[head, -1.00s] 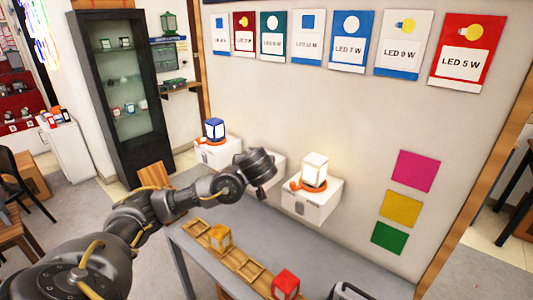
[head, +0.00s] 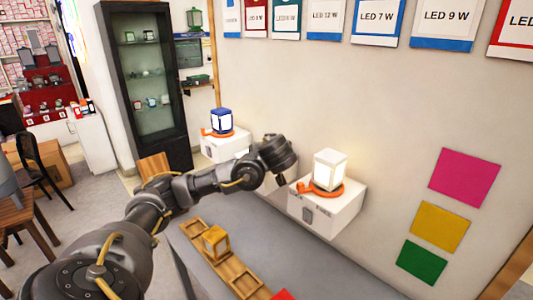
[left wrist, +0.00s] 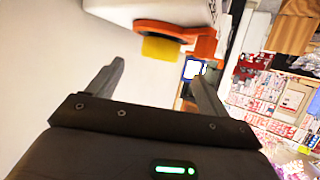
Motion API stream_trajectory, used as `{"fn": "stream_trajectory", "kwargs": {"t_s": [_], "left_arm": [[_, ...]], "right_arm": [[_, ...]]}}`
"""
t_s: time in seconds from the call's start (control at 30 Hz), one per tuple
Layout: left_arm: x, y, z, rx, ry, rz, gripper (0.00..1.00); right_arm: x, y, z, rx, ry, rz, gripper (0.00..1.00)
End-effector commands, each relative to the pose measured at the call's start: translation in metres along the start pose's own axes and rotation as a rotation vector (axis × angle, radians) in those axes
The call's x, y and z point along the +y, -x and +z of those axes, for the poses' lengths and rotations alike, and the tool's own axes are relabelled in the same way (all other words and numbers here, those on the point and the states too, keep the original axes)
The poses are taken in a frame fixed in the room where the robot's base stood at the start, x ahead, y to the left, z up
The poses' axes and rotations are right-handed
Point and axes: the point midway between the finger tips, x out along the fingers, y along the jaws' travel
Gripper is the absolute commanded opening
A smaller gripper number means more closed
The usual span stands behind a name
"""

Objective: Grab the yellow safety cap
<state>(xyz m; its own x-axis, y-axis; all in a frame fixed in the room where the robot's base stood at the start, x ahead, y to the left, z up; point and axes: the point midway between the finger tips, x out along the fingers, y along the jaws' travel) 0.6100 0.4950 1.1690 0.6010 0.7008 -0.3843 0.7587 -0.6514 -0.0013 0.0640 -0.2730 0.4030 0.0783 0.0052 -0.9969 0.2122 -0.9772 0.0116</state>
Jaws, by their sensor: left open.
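A yellow cap (left wrist: 160,49) sits at an orange ring-shaped holder (left wrist: 205,45) on a white box (left wrist: 150,10) in the left wrist view, where the picture appears upside down. My left gripper (left wrist: 158,85) is open and empty. Its two dark fingers point toward the cap, which shows in the gap between them, apart from both. In the head view my left gripper (head: 278,160) is near the wall, between the blue lantern and the lit white lantern. It hides most of what is behind it, and I cannot make out the cap there. My right gripper is not in view.
A blue lantern (head: 221,122) and a lit white lantern (head: 329,169) stand on white wall boxes with orange bases. A dark glass cabinet (head: 147,90) stands behind.

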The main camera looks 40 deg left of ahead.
Motion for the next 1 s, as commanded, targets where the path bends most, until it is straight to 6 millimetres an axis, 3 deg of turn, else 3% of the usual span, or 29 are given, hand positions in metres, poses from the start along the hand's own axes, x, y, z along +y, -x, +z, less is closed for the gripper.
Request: {"fn": "stream_trajectory", "kwargs": {"t_s": [0.13, 0.4, 0.63, 0.87, 1.0], "left_arm": [[0.006, -0.011, -0.002, -0.003, -0.004, 0.004, 0.79], [0.006, -0.049, -0.002, -0.003, -0.004, 0.004, 0.79], [0.004, -0.056, -0.001, -0.001, -0.003, 0.004, 0.79], [0.000, -0.082, -0.008, -0.003, -0.003, 0.000, 0.79], [0.000, -0.100, -0.005, -0.003, -0.003, 0.001, 0.79]], "right_arm": [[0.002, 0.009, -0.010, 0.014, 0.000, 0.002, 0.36], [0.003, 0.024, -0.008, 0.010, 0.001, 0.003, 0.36], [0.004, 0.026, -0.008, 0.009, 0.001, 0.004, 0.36], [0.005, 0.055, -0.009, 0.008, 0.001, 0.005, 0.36], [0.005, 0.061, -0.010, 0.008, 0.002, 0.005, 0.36]]}}
